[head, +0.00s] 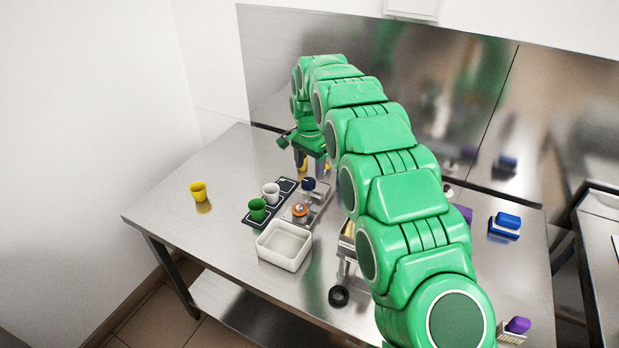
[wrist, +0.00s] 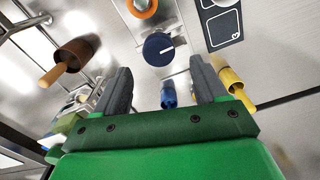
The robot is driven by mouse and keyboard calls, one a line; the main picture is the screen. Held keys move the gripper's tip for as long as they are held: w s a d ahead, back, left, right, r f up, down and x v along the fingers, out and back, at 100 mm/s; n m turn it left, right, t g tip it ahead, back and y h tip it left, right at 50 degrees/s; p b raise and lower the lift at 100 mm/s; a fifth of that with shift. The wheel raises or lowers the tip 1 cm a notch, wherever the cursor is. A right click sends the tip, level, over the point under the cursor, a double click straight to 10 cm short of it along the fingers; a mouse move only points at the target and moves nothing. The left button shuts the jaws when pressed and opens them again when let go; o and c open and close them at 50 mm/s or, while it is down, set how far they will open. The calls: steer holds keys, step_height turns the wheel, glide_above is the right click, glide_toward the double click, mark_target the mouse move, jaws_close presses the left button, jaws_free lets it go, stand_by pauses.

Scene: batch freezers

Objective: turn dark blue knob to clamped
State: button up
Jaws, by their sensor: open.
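The dark blue knob (wrist: 158,48) is round, with a white pointer line aimed to the right in the wrist view. It sits on a metal plate beside an orange ring-shaped part (wrist: 142,8). In the head view the knob (head: 308,184) stands on the bench, just in front of my gripper (head: 312,163). In the wrist view my gripper (wrist: 160,68) is open, and the knob lies just beyond the fingertips, apart from them. No clamped marking is readable. A small blue object (wrist: 168,95) shows in the gap between the fingers; I cannot tell its distance.
A dark card (head: 250,221) holds a white cup (head: 270,192) and a green cup (head: 257,208) left of the knob. A white bin (head: 285,245) stands in front. A brown wooden-handled item (wrist: 75,52) and a yellow item (wrist: 232,85) flank my fingers. The bench's left is mostly clear.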

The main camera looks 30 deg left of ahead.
mark_target(310, 180)
steer(key=shift+f, duration=2.4)
steer(key=shift+c, duration=0.3)
steer(key=c, duration=1)
